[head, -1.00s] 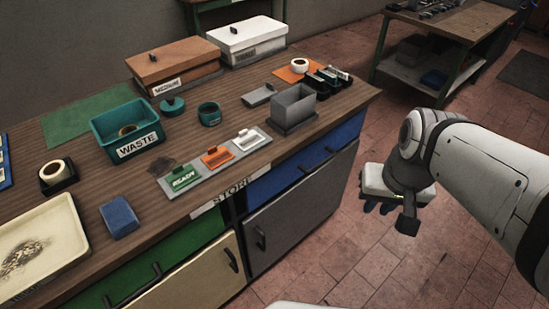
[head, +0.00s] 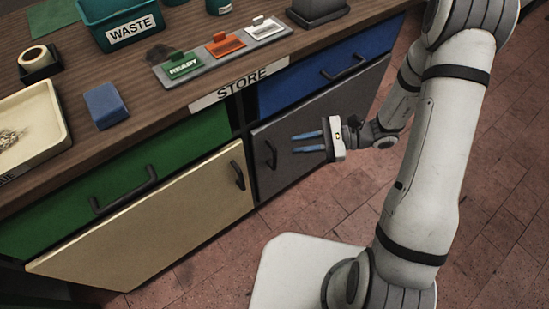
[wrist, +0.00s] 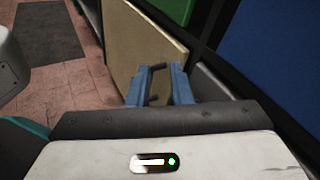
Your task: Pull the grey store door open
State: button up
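The grey store door (head: 318,122) is below the blue drawer and looks closed. Its dark upright handle (head: 271,154) is near the door's left edge. My gripper (head: 293,143) is open in front of the door, its two blue fingers pointing left at the handle. In the head view the fingertips stop a little short of the handle. In the wrist view a dark handle (wrist: 156,83) shows in the gap between the fingers (wrist: 158,80); I cannot tell whether they touch it. Part of the grey door is at the right of that view.
The cream door (head: 150,220), with its own handle (head: 238,175), is left of the grey door; it also shows beyond my fingers in the wrist view (wrist: 140,38). A blue drawer (head: 300,80) is above. The tiled floor (head: 330,215) in front is clear.

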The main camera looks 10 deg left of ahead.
aim_at(275, 155)
jog(key=w+f+m+t+y+b, duration=0.35)
jog(key=f+m+t, duration=0.35)
jog(key=f, duration=0.9)
jog(key=shift+m+g+h, duration=0.3)
jog(key=shift+g+h, duration=0.1)
jog(key=shift+h, duration=0.05)
jog(key=shift+w+a+r+b, duration=0.1)
jog(key=shift+w+a+b, duration=0.1)
jog(key=shift+a, duration=1.25)
jog(key=shift+w+a+f+b, duration=0.1)
jog(key=shift+w+a, duration=0.1)
jog(key=shift+a, duration=1.2)
jog(key=shift+w+a+r+b, duration=0.1)
jog(key=shift+w+a+b, duration=0.1)
jog(key=shift+a, duration=1.25)
jog(key=shift+c, duration=0.3)
grip_shut()
